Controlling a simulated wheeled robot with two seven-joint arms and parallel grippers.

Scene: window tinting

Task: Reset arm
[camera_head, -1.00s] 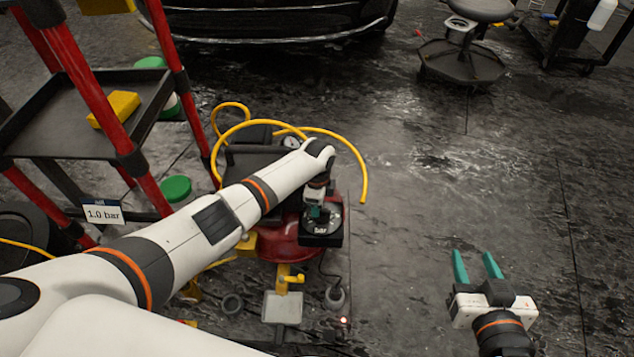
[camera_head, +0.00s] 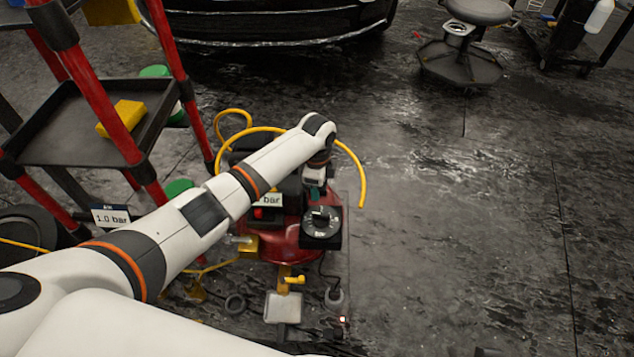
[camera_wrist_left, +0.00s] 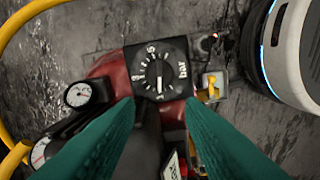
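My left gripper (camera_head: 316,186) hovers just behind and above the black pressure dial (camera_head: 321,228) on the red compressor (camera_head: 280,240). In the left wrist view its two green fingers (camera_wrist_left: 160,103) are spread apart, with nothing between their tips. The dial (camera_wrist_left: 160,72) shows beyond the fingertips, with a "bar" label and a scale; the fingers are clear of its knob. My left arm hides part of the compressor. My right gripper is out of the head view; only a small dark piece shows at the bottom edge.
A red-posted cart (camera_head: 100,133) with a yellow block (camera_head: 121,118) stands at the left. A "1.0 bar" sign (camera_head: 111,217) stands near its base. A yellow hose (camera_head: 358,180) loops behind my left arm. The floor at the right is clear up to a stool (camera_head: 459,60).

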